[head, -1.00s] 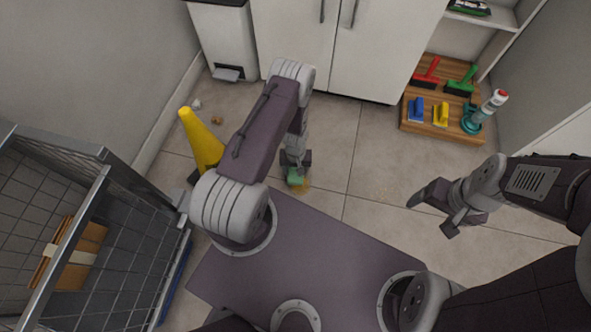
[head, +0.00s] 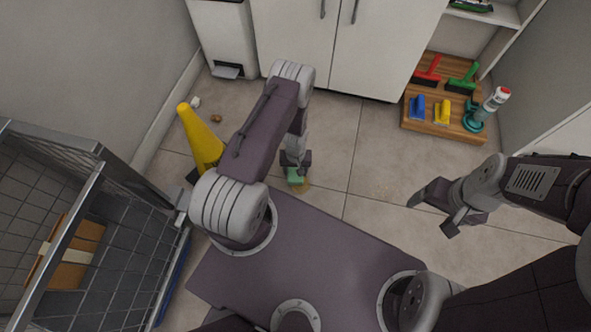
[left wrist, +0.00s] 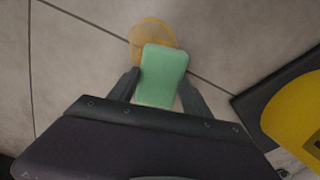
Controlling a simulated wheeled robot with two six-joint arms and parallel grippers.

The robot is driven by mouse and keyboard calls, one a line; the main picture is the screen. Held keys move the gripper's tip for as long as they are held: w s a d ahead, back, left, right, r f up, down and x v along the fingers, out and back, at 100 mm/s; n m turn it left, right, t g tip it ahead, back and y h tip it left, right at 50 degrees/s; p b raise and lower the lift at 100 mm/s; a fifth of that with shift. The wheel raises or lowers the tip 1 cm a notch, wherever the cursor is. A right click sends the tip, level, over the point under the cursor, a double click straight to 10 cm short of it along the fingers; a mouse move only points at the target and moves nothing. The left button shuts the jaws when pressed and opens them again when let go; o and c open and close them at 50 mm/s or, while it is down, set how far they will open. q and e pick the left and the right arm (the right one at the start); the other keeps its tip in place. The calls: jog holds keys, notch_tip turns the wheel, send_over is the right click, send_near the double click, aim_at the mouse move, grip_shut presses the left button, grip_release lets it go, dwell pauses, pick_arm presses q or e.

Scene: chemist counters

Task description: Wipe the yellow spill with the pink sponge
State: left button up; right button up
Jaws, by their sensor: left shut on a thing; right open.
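My left gripper (head: 295,166) is shut on a green sponge (head: 295,178) low over the floor; no pink sponge is in view. In the left wrist view the sponge (left wrist: 161,77) sits between the two fingers (left wrist: 159,88). The yellow spill (left wrist: 149,31) is a thin round patch on the tiles, and the sponge's far end overlaps its near part. In the head view a bit of the spill (head: 303,186) shows beside the sponge. I cannot tell whether the sponge presses on the floor. My right gripper (head: 432,214) is open and empty at the right.
A yellow cone (head: 200,138) on a dark base stands left of my left arm. A wire cart (head: 103,190) is at the left. A wooden board (head: 452,125) with brushes and cleaning things lies at the back right. Small bits (head: 216,118) lie behind the cone. Middle floor is open.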

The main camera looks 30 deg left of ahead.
aim_at(293, 181)
pick_arm(q)
jog(key=shift+f, duration=0.15)
jog(key=s, duration=0.1)
jog(key=s+p, duration=0.2)
jog(key=shift+s+d+r, duration=0.25)
jog(key=shift+d, duration=0.15)
jog(key=shift+s+d+f+p, duration=0.1)
jog(key=shift+s+p, duration=0.15)
jog(key=shift+p, duration=0.05)
